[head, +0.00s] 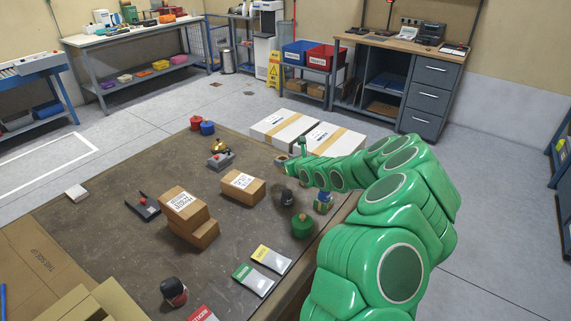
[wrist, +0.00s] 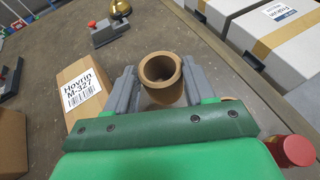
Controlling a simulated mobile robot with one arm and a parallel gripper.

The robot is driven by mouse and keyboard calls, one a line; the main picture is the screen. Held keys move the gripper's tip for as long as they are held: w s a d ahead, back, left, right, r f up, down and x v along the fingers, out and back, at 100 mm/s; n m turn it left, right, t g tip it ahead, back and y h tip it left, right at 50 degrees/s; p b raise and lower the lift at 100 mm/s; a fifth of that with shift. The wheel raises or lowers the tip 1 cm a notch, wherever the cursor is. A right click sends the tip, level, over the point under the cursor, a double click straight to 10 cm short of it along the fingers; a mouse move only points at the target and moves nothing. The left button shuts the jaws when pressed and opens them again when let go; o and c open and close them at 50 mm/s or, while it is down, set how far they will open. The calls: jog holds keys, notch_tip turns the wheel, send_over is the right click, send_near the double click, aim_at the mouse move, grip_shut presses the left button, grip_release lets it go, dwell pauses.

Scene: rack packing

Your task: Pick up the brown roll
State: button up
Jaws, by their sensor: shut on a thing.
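The brown roll (wrist: 161,70) is a short hollow tube with its open end facing the camera in the wrist view. It sits between the two grey fingers of my gripper (wrist: 160,88), which is shut on it, one finger on each side. In the head view, the roll (head: 281,160) shows small at the tip of my green arm, partly hidden by my gripper (head: 291,164). Whether the roll touches the table or is held above it is hard to tell.
A labelled carton (wrist: 80,92) stands close left of my gripper in the wrist view, and a red-topped item (wrist: 294,151) lies lower right. White boxes (head: 328,138) stand behind. A black item (head: 287,197) and a green item (head: 302,227) are under my arm on the brown table (head: 110,225).

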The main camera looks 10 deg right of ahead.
jog(key=s+r, duration=0.5)
jog(key=s, duration=0.5)
jog(key=shift+s+r, duration=0.15)
jog(key=shift+r, duration=0.15)
